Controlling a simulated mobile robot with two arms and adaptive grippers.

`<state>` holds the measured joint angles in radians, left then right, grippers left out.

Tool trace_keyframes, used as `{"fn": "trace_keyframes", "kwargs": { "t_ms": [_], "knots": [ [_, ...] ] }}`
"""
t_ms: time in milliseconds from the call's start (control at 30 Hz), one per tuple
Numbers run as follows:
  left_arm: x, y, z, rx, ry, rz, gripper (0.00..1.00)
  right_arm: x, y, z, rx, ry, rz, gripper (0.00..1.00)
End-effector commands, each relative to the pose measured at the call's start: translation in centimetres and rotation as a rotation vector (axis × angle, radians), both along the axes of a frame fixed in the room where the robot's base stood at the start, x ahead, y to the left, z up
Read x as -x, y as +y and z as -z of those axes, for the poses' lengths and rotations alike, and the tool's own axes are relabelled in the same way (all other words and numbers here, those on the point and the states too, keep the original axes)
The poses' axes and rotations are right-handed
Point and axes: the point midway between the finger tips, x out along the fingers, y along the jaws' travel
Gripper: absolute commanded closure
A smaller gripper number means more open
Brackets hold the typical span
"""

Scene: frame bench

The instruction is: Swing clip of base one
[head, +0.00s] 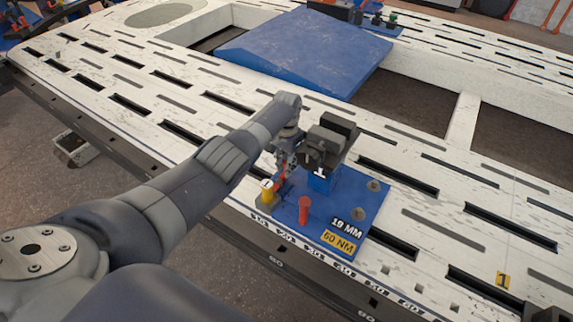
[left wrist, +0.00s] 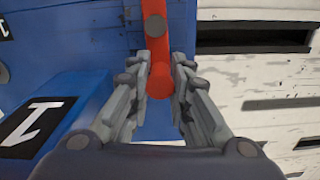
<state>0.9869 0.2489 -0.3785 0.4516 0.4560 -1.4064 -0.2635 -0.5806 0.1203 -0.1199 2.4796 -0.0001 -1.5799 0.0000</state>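Base one is a blue plate (head: 345,212) marked 19 MM and 60 NM, with a raised blue block marked 1 (head: 321,181) that carries a dark clamp head (head: 329,140). The clip's red arm (left wrist: 156,35) shows in the left wrist view, running down between my left fingers. My left gripper (head: 284,166) is low over the plate's left side, beside the block. In the left wrist view my left gripper (left wrist: 161,62) has its fingertips close against both sides of the red arm. My right gripper is not in view.
A red upright pin (head: 304,210) and a yellow-capped post (head: 267,191) stand near the plate's front edge. A blue sloped panel (head: 305,52) lies behind, beside large openings.

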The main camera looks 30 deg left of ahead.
Motion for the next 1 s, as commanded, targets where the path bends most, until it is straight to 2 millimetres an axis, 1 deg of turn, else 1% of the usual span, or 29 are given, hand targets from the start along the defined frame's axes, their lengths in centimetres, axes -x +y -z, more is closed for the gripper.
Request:
{"fn": "trace_keyframes", "kwargs": {
  "t_ms": [33,100,433,567,767,1000],
  "knots": [
    [-0.1,-0.1,-0.1,0.002,-0.004,0.000,0.72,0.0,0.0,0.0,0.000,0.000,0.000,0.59],
    [-0.1,-0.1,-0.1,0.002,-0.004,0.000,0.59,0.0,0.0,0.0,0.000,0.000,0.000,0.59],
    [0.0,0.0,-0.1,0.000,-0.001,-0.001,0.59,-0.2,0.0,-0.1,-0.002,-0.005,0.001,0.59],
    [-0.1,0.0,-0.5,0.001,-0.003,0.000,0.59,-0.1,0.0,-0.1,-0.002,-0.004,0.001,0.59],
    [-0.1,0.0,-2.5,0.000,-0.004,0.001,0.59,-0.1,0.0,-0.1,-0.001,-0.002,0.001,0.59],
    [-0.2,0.0,-7.3,0.000,-0.006,0.001,0.59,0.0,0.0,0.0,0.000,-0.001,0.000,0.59]
  ]
}}
